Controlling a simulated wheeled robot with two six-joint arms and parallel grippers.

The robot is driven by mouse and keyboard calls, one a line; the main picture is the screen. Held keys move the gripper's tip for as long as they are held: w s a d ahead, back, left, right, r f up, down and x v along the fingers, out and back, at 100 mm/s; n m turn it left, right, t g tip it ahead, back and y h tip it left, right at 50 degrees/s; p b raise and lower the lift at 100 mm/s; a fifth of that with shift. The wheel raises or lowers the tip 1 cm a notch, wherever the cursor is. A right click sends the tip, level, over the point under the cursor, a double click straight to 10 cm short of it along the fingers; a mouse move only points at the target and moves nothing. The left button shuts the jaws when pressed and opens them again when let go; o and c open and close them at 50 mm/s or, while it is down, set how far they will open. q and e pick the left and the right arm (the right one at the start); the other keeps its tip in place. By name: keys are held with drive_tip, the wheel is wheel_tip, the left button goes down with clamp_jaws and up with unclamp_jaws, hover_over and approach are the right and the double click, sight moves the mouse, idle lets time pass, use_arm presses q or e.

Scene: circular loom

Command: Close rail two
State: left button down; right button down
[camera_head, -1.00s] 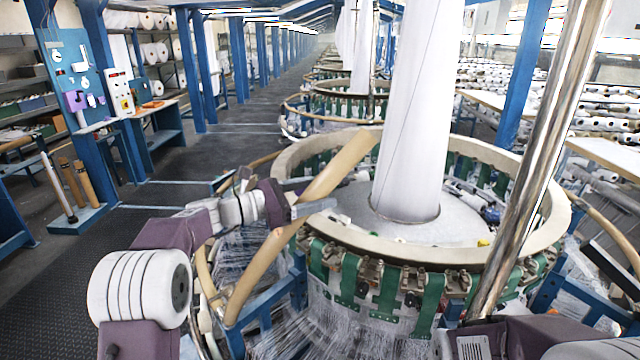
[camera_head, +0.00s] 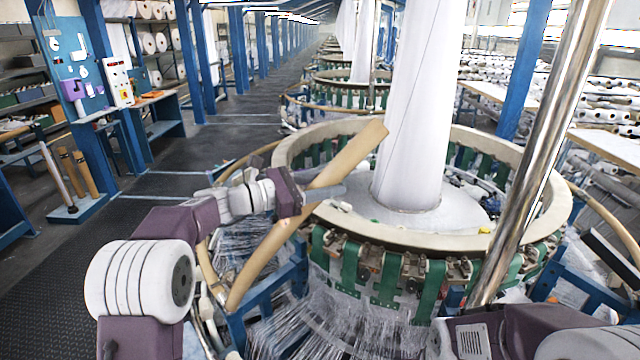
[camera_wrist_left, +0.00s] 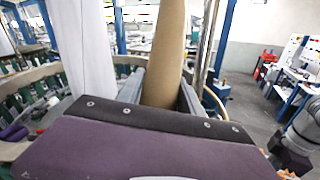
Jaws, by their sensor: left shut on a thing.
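A tan curved rail (camera_head: 262,265) stands tilted up at the left front of the circular loom (camera_head: 440,237). Its free end (camera_head: 372,138) reaches over the loom's pale ring, and its lower end is beside the blue frame. My left gripper (camera_head: 318,194) is shut on the rail at about its middle. In the left wrist view the rail (camera_wrist_left: 165,50) rises between the two fingers, and the gripper body hides its lower part. Part of my right arm shows at the bottom right, but its gripper is out of view.
A white fabric column (camera_head: 420,110) rises from the loom's middle. A shiny metal post (camera_head: 535,160) stands at the right front. Green straps (camera_head: 430,285) and clear threads hang around the ring. A blue tool panel (camera_head: 75,75) stands at the left, beside a clear dark aisle (camera_head: 150,200).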

use_arm(q)
drive_tip(key=s+d+f+m+y+b, duration=0.1)
drive_tip(key=s+d+f+m+b, duration=0.1)
drive_tip(key=s+d+f+b, duration=0.6)
drive_tip(key=s+d+f+m+y+b, duration=0.1)
drive_tip(key=s+d+f+m+b, duration=0.2)
drive_tip(key=s+d+f+b, duration=0.6)
wheel_tip(320, 180, down, 7)
drive_tip(key=d+b, duration=0.1)
drive_tip(key=b, duration=1)
drive_tip(key=shift+s+d+m, duration=0.2)
drive_tip(key=shift+m, duration=0.1)
drive_tip(key=c, duration=0.8)
unclamp_jaws()
drive_tip(key=shift+f, duration=0.1)
drive_tip(key=shift+o, duration=0.2)
drive_tip(key=shift+w+d, duration=0.1)
drive_tip(key=shift+d, duration=0.05)
drive_tip(key=v, duration=0.9)
